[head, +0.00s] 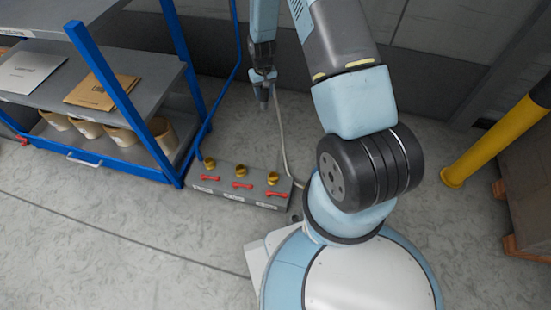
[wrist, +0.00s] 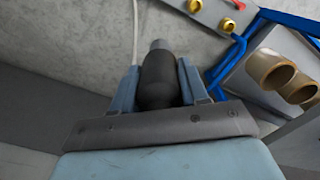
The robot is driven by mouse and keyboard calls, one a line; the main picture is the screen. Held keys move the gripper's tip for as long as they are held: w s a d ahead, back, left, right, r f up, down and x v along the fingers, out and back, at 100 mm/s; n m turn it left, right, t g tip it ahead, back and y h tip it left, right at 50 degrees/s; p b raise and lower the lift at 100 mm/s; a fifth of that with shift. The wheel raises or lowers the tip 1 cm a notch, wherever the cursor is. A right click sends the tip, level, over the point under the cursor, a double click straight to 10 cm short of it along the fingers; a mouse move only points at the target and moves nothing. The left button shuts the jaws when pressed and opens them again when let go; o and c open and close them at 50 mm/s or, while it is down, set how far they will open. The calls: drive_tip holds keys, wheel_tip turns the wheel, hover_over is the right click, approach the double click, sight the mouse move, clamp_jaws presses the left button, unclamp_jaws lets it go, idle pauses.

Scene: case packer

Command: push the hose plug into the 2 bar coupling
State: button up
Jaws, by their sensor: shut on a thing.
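My gripper (head: 262,82) is shut on the dark hose plug (head: 264,103), which points down above the floor. In the wrist view the plug (wrist: 159,80) is a black cylinder with a grey end, between my gripper's two blue-grey fingers (wrist: 158,92). A grey coupling block (head: 228,191) lies on the floor, lower left of the plug in the head view. It has three brass-yellow couplings (head: 240,170) with red levers (head: 242,186). Its labels are too small to read, so I cannot tell which coupling is 2 bar. The plug is apart from the block.
A blue-framed shelf (head: 110,75) with envelopes and tan pots (head: 120,134) stands left, close to the block. A yellow post (head: 490,145) and a box on a pallet are at right. The floor before the block is clear.

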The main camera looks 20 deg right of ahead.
drive_tip(key=s+f, duration=0.3)
drive_tip(key=f, duration=1.2)
drive_tip(key=s+f+n, duration=0.1)
drive_tip(key=s+f, duration=0.2)
drive_tip(key=f, duration=1.3)
drive_tip(key=s+f, duration=0.3)
drive_tip(key=f, duration=1.2)
drive_tip(key=shift+s+f+n, duration=0.3)
drive_tip(key=shift+s, duration=0.05)
drive_tip(key=shift+d+f, duration=0.1)
drive_tip(key=shift+f, duration=0.35)
drive_tip(key=o, duration=1.3)
drive_tip(key=shift+r, duration=0.15)
